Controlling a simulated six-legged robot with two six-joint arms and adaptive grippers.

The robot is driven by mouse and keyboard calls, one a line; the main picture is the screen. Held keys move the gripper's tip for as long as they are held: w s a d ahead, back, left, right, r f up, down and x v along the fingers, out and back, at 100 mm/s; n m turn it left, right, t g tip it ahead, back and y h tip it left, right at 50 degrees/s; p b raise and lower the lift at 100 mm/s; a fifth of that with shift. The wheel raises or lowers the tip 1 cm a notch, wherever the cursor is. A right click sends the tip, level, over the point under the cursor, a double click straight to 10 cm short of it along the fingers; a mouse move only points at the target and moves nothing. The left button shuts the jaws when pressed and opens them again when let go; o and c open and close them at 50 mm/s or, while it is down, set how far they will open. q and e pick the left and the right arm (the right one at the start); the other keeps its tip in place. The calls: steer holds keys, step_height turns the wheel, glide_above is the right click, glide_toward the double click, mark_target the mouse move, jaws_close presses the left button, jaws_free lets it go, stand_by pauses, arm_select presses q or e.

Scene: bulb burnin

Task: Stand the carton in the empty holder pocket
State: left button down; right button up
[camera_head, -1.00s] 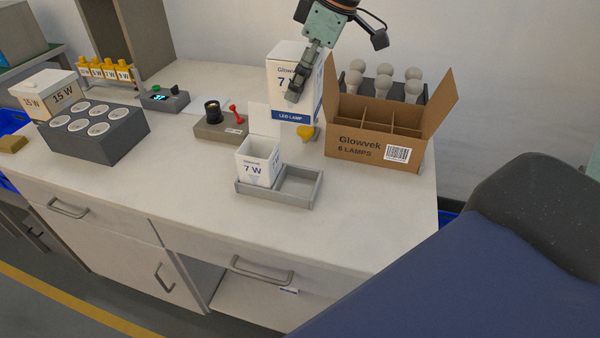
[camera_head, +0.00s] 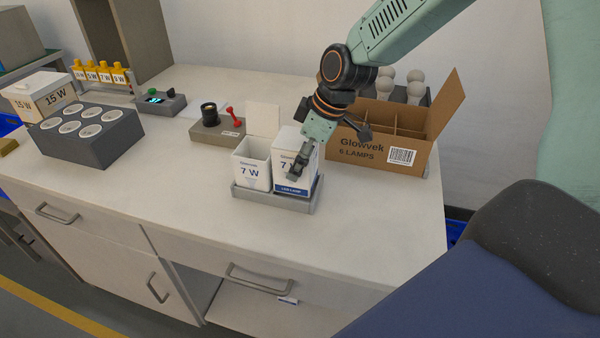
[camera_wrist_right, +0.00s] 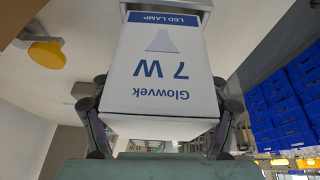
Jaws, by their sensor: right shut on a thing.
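The carton (camera_head: 293,183), white with "7 W" and a blue "LED LAMP" band, stands upright in the right pocket of the grey holder (camera_head: 254,197). An open white 7 W box (camera_head: 253,171) with its flap raised stands in the left pocket. My right gripper (camera_head: 299,166) is shut on the carton's upper part. In the right wrist view the carton (camera_wrist_right: 165,65) fills the space between the fingers of my right gripper (camera_wrist_right: 163,112). The holder's rim (camera_wrist_right: 187,5) shows beyond its bottom end. Whether the carton rests on the pocket floor is hidden. My left gripper is out of view.
The brown Glowvek carton (camera_head: 375,154) with bulbs stands close behind and right of my right gripper. A grey tester (camera_head: 217,131) with a red lever stands behind the holder. A grey socket block (camera_head: 90,146) is at left. The front bench top is clear.

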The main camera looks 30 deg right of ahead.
steer(key=f, duration=0.2)
steer(key=f+b, duration=0.1)
steer(key=shift+s+f, duration=0.25)
steer(key=shift+f, duration=0.05)
steer(key=shift+w+d+f, duration=0.1)
steer(key=shift+w+f, duration=0.1)
steer(key=shift+w, duration=0.05)
steer(key=shift+s+r, duration=0.1)
steer(key=shift+s, duration=0.1)
steer(key=o, duration=1.4)
steer(key=shift+o, duration=0.2)
